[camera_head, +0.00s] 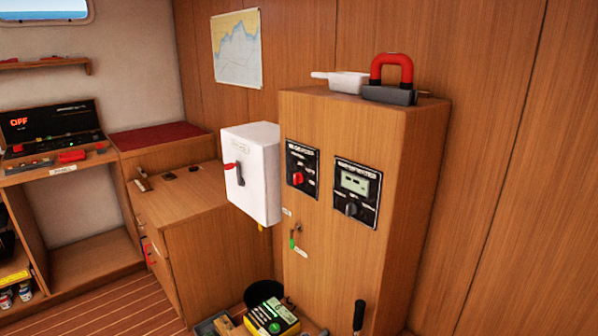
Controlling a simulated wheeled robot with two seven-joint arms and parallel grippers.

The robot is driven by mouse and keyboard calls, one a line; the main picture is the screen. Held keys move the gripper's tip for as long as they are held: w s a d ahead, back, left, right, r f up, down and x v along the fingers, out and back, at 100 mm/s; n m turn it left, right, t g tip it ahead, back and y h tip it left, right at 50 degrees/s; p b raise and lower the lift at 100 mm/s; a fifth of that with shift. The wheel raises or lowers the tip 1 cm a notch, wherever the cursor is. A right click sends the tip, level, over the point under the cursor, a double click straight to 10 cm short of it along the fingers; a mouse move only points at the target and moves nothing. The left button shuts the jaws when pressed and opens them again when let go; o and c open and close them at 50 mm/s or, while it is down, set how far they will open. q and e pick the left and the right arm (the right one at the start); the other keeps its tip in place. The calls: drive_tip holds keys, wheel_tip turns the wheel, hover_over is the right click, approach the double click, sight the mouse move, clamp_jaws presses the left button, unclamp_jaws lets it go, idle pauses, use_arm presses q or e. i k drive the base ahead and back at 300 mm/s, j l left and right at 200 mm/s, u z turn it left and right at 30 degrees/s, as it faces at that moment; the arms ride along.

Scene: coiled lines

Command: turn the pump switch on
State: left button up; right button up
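No label that I can read says which control is the pump switch. A black panel with a red rotary knob (298,178) is on the front of the wooden cabinet (330,125). To its right is a black panel with a small display (355,183) and a dark knob (351,210). A white box (262,180) at the cabinet's left side has a red-tipped lever (232,166). At the far left a dark console (60,125) shows OFF in red letters. Neither of my grippers is in view.
A white object (342,80) and a red U-shaped handle on a grey base (391,75) lie on the cabinet top. A key with a green tag (292,240) hangs on the front. A yellow-black box (271,318), a dark bin (263,293) and a black grip (358,314) are below.

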sight(298, 178)
drive_tip(key=i+j+z, duration=0.1)
drive_tip(key=z, duration=0.55)
drive_tip(key=i+j+z, duration=0.15)
drive_tip(key=j+z, duration=0.25)
drive_tip(key=j, duration=0.35)
drive_tip(key=j+z, duration=0.4)
drive_tip(key=j, duration=0.35)
